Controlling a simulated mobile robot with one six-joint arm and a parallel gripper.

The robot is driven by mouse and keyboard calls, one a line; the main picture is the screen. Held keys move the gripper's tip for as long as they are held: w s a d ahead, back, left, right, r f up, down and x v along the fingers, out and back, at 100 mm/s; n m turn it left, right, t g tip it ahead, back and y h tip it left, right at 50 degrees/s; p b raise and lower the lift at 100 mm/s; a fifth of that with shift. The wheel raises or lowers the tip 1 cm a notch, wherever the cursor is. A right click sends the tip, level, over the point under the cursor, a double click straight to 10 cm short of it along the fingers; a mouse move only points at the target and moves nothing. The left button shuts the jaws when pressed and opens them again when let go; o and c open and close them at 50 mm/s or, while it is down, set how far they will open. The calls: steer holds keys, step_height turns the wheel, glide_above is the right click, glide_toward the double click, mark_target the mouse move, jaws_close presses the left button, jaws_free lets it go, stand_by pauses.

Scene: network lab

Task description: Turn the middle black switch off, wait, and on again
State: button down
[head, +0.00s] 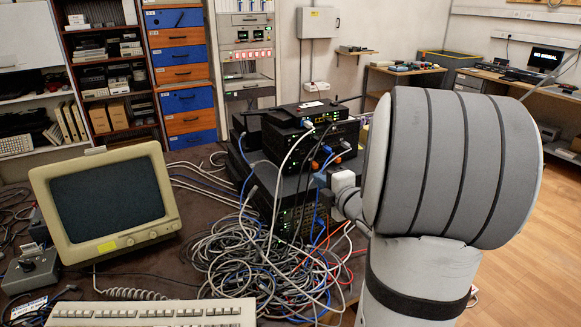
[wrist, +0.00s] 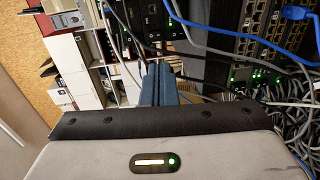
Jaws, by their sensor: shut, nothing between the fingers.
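A stack of black network devices stands on the dark table in the head view. The middle black switch (head: 312,136) appears to be the one under the top box (head: 303,110), with cables across its front. My gripper (head: 320,179) is at the right front of the stack, its blue fingers partly hidden by cables and my arm. In the wrist view my gripper (wrist: 159,70) is shut and empty, pointing at black device fronts (wrist: 158,18) with small green lights. I cannot tell whether the fingers touch anything. No power button is clearly visible.
A large tangle of grey, blue and red cables (head: 265,262) lies before the stack. More cables hang across the ports (wrist: 262,45) near my fingers. A beige monitor (head: 108,197) and keyboard (head: 150,313) stand left. Open wooden floor (head: 525,210) lies right.

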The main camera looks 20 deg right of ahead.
mark_target(290, 159)
stand_by(0.3)
steer(key=w, duration=0.4)
steer(key=w+f, duration=0.1)
steer(key=w, duration=0.4)
steer(key=w+p, duration=0.1)
steer(key=w, duration=0.4)
steer(key=shift+a+f, duration=0.3)
